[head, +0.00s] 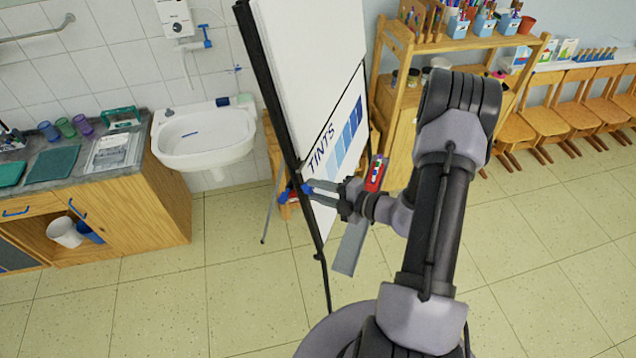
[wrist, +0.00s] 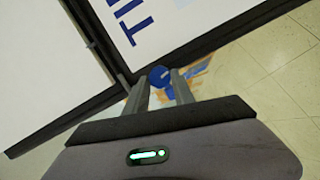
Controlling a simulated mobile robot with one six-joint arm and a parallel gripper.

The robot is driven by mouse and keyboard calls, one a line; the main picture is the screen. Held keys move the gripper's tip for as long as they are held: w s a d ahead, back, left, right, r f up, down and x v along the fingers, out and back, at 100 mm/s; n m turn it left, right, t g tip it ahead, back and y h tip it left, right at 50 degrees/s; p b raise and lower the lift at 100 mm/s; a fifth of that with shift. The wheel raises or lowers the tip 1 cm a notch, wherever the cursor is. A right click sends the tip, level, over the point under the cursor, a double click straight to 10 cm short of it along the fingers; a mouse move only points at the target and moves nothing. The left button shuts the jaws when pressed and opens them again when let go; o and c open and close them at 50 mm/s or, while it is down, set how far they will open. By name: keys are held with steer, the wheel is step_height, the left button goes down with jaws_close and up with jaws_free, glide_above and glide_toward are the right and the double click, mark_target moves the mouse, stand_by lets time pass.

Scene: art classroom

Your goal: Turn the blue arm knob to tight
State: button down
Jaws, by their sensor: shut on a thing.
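The blue arm knob (head: 306,188) is at the left edge of the easel, on its dark frame. It also shows as a round blue cap in the wrist view (wrist: 158,76). My gripper (head: 312,189) reaches the knob from the right, and its two grey fingers are shut on it. In the wrist view the fingers (wrist: 159,84) stand on either side of the cap. The easel board (head: 305,60) is white with a "TINTS" sheet (head: 340,140) of blue bands. I cannot make out a tight mark or the knob's turn angle.
A white sink (head: 203,135) and wooden counter (head: 140,215) stand to the left. A wooden shelf (head: 400,75) with pots is behind the easel. Small chairs (head: 545,115) line the right wall. The tiled floor (head: 150,310) in front is clear.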

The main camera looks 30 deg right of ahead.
steer(key=shift+r+m+p, duration=0.1)
steer(key=shift+m+p, duration=0.75)
steer(key=shift+m, duration=0.05)
steer(key=shift+g, duration=0.3)
steer(key=c, duration=1.1)
jaws_free()
steer(key=shift+o, duration=0.2)
steer(key=b+v, duration=0.2)
steer(key=v, duration=1.5)
steer(key=shift+s, duration=0.2)
steer(key=shift+d, duration=0.1)
